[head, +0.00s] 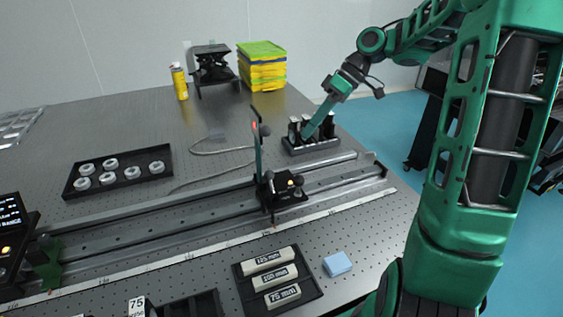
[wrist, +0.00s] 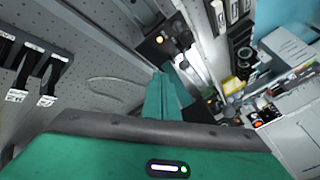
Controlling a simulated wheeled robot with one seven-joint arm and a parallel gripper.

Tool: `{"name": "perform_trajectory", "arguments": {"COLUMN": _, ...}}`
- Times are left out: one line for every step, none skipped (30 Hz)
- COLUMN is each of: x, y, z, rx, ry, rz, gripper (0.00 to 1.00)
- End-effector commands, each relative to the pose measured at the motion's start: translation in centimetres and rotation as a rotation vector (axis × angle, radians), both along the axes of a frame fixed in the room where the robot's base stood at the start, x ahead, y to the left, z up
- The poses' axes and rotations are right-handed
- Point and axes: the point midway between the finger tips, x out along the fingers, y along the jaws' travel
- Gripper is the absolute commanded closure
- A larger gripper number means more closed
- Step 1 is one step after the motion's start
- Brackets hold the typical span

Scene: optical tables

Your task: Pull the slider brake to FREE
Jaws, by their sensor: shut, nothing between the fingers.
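The slider (head: 282,193) is a small black carriage with knobs and a small orange light. It sits on the long grey rail (head: 130,237), right of the rail's middle, with a tall thin post at its back. It also shows in the wrist view (wrist: 160,42), beyond the fingertips. I cannot make out the brake's lever or any FREE marking. My gripper (head: 307,133) is shut and empty, with its green fingers pointing down by the black rack, behind and right of the slider. In the wrist view the fingers (wrist: 163,95) are together with nothing between them.
The black rack (head: 312,150) holds several upright dark pieces close to my gripper. A black tray of white rings (head: 120,185) lies at left. Labelled blocks (head: 268,260) and a blue block (head: 337,264) lie in front. A loose cable (head: 215,152) lies behind the rail.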

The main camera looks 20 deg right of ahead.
Motion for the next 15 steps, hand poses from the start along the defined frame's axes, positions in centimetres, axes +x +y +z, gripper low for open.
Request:
{"name": "perform_trajectory", "arguments": {"x": 0.0, "y": 0.0, "z": 0.0, "rx": 0.0, "ry": 0.0, "rz": 0.0, "gripper": 1.0}}
{"name": "perform_trajectory", "arguments": {"x": 0.0, "y": 0.0, "z": 0.0, "rx": -0.001, "ry": 0.0, "rz": -0.001, "gripper": 1.0}}
{"name": "perform_trajectory", "arguments": {"x": 0.0, "y": 0.0, "z": 0.0, "rx": -0.001, "ry": 0.0, "rz": -0.001, "gripper": 1.0}}
{"name": "perform_trajectory", "arguments": {"x": 0.0, "y": 0.0, "z": 0.0, "rx": -0.001, "ry": 0.001, "rz": -0.002, "gripper": 1.0}}
{"name": "perform_trajectory", "arguments": {"x": 0.0, "y": 0.0, "z": 0.0, "rx": -0.001, "ry": 0.001, "rz": -0.002, "gripper": 1.0}}
{"name": "perform_trajectory", "arguments": {"x": 0.0, "y": 0.0, "z": 0.0, "rx": -0.001, "ry": 0.001, "rz": -0.002, "gripper": 1.0}}
{"name": "perform_trajectory", "arguments": {"x": 0.0, "y": 0.0, "z": 0.0, "rx": -0.001, "ry": 0.001, "rz": -0.002, "gripper": 1.0}}
{"name": "perform_trajectory", "arguments": {"x": 0.0, "y": 0.1, "z": -0.1, "rx": -0.001, "ry": 0.002, "rz": -0.002, "gripper": 1.0}}
{"name": "perform_trajectory", "arguments": {"x": 0.0, "y": 0.2, "z": -0.2, "rx": -0.001, "ry": 0.002, "rz": -0.002, "gripper": 1.0}}
{"name": "perform_trajectory", "arguments": {"x": 0.0, "y": 0.3, "z": -0.4, "rx": -0.001, "ry": 0.002, "rz": -0.003, "gripper": 1.0}}
{"name": "perform_trajectory", "arguments": {"x": 0.0, "y": 0.4, "z": -0.5, "rx": -0.001, "ry": 0.002, "rz": -0.004, "gripper": 1.0}}
{"name": "perform_trajectory", "arguments": {"x": 0.0, "y": 0.7, "z": -0.8, "rx": 0.0, "ry": 0.002, "rz": -0.003, "gripper": 1.0}}
{"name": "perform_trajectory", "arguments": {"x": 0.0, "y": 0.9, "z": -1.2, "rx": -0.001, "ry": 0.003, "rz": -0.003, "gripper": 1.0}}
{"name": "perform_trajectory", "arguments": {"x": 0.0, "y": 1.2, "z": -1.5, "rx": 0.0, "ry": 0.004, "rz": -0.002, "gripper": 1.0}}
{"name": "perform_trajectory", "arguments": {"x": 0.0, "y": 1.6, "z": -2.0, "rx": 0.0, "ry": 0.004, "rz": -0.002, "gripper": 1.0}}
